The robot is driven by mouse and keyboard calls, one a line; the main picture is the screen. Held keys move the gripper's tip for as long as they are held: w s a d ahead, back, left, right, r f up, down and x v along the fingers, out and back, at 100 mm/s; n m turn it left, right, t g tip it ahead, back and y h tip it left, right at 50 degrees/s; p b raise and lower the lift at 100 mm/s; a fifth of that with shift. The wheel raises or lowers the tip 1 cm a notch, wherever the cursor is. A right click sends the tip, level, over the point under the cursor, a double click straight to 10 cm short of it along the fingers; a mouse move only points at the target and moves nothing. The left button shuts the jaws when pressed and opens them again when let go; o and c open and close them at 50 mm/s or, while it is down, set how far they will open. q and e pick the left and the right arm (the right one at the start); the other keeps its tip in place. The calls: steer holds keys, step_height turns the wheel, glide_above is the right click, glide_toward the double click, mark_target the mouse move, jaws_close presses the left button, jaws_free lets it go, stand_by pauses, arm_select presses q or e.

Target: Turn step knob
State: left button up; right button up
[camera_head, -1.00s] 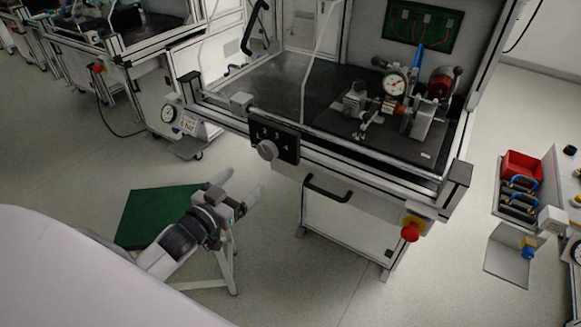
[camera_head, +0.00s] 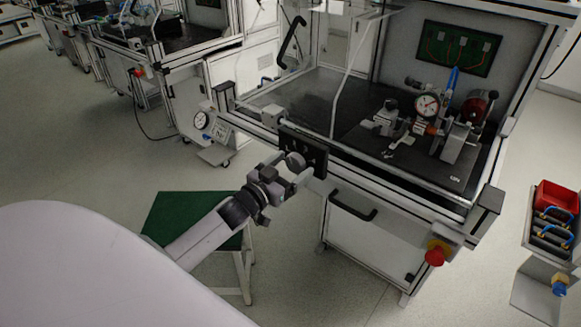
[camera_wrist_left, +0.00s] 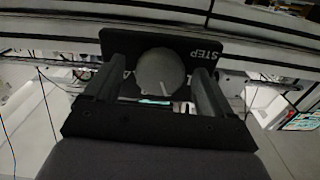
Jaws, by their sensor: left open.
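The step knob is a round grey knob (camera_head: 295,161) on a black panel (camera_head: 316,155) on the front rail of the test bench. It also shows in the left wrist view (camera_wrist_left: 159,71), on the black plate (camera_wrist_left: 205,46) marked "STEP". My left gripper (camera_head: 291,172) is at the knob in the head view. In the wrist view its two fingers (camera_wrist_left: 156,95) are open, one on each side of the knob, with gaps visible beside it. Whether the fingers reach around its rim or stop just before it I cannot tell. My right gripper is not in view.
A black handle (camera_head: 352,205) and a red emergency button (camera_head: 435,256) are on the bench front. A dial gauge (camera_head: 427,105) stands on the bench top. A green-topped stool (camera_head: 172,212) stands below my left arm. A red bin (camera_head: 556,197) is at right.

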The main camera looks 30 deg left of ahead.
arm_select(q)
steer(key=shift+w, duration=0.1)
steer(key=c, duration=1.1)
steer(key=shift+o, duration=0.2)
steer(key=shift+m, duration=0.3)
steer(key=m, duration=0.8)
steer(key=shift+m, duration=0.3)
steer(key=o, duration=1.1)
steer(key=shift+c, duration=0.2)
